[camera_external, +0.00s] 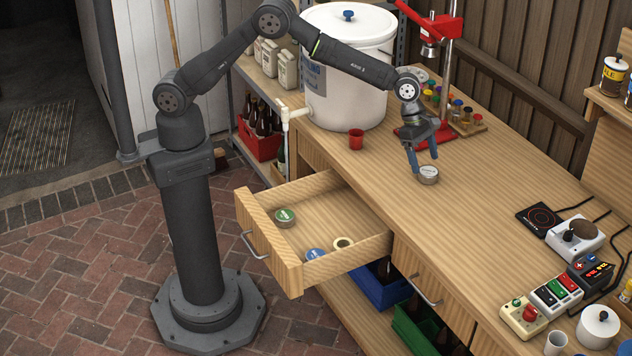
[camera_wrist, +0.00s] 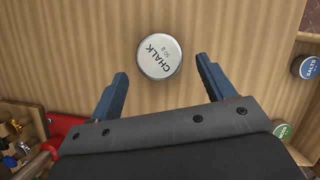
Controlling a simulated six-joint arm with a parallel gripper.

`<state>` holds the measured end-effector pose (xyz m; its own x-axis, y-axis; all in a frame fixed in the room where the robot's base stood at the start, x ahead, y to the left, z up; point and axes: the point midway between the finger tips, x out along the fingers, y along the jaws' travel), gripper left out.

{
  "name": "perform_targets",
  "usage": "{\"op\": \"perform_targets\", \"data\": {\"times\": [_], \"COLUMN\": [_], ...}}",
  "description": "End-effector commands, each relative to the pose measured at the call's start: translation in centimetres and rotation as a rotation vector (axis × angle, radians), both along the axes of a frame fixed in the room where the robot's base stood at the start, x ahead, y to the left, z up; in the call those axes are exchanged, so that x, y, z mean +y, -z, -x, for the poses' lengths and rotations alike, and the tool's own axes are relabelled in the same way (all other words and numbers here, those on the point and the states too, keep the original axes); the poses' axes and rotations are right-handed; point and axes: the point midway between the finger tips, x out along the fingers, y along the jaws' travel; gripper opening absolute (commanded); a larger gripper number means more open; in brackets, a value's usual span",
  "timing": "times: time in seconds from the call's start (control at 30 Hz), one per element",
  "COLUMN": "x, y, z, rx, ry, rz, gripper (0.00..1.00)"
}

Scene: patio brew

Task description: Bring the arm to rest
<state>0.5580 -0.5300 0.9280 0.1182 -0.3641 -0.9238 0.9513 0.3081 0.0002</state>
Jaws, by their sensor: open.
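My gripper (camera_external: 425,162) is at the end of my arm, low over the wooden workbench, with its fingers pointing down. In the wrist view my gripper (camera_wrist: 162,88) is open, with its two blue fingers well apart. A round silver tin marked CHALK (camera_wrist: 160,56) lies on the bench just beyond and between the fingertips, with a gap on both sides. The same chalk tin (camera_external: 428,175) shows in the external view right by the fingers. I cannot tell the exact height of the fingertips above the bench.
A red cup (camera_external: 356,139), a white bucket (camera_external: 345,90) and a red press stand (camera_external: 440,132) are near my arm. The bench middle (camera_external: 470,210) is clear.

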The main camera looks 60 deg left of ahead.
Motion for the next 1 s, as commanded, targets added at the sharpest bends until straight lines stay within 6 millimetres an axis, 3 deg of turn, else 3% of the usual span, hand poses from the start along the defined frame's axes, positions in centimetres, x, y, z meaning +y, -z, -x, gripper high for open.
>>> {"op": "perform_targets", "data": {"times": [0.17,0.4,1.0], "x": [-1.3,-1.2,-4.0], "y": [3.4,-1.4,-7.4], "z": [-0.4,-0.4,10.0], "rx": [0.001,-0.002,-0.001], "ry": [0.0,-0.001,0.002], "rz": [-0.001,0.001,0.0], "gripper": [0.75,0.75,0.75]}}
